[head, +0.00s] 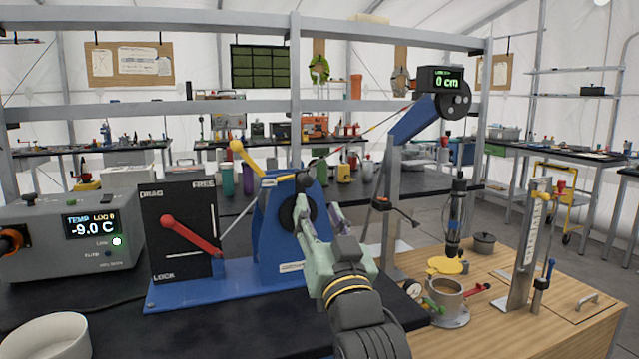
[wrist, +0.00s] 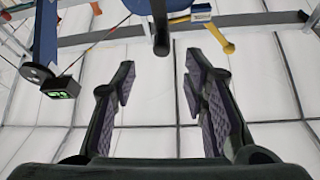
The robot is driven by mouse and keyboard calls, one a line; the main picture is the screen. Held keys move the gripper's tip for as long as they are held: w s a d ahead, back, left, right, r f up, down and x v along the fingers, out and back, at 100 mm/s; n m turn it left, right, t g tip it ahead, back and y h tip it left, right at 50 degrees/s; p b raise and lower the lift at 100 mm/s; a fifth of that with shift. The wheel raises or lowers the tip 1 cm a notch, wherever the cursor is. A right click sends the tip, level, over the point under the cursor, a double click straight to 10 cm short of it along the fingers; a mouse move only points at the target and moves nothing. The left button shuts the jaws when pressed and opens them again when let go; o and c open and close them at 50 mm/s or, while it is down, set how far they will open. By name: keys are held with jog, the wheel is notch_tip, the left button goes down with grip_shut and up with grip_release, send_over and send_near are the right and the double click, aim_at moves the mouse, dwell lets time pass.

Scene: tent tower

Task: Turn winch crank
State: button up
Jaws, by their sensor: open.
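The blue winch (head: 282,235) stands on a blue base plate behind my gripper, with a black round hub on its side. A dark crank handle (wrist: 160,32) hangs into the top of the wrist view, centred beyond my fingertips and apart from them. My gripper (head: 318,212) is in front of the winch at hub height. Its two fingers are spread and empty in the wrist view (wrist: 160,78). A yellow-knobbed lever (head: 240,150) rises at the winch's upper left and also shows in the wrist view (wrist: 228,46). My gripper hides part of the winch's right side.
A black panel marked DRAG, FREE and LOCK (head: 165,200) carries a red lever (head: 190,234). A blue boom (head: 412,120) holds a display reading 0 cm (head: 441,80). A grey temperature box (head: 40,245) stands left.

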aim_at(308, 185)
jog(key=p+x, duration=0.2)
jog(key=x, duration=0.7)
jog(key=shift+w+a+r, duration=0.15)
jog(key=shift+w+r, duration=0.1)
jog(key=shift+w, duration=0.05)
grip_shut()
dwell(0.4)
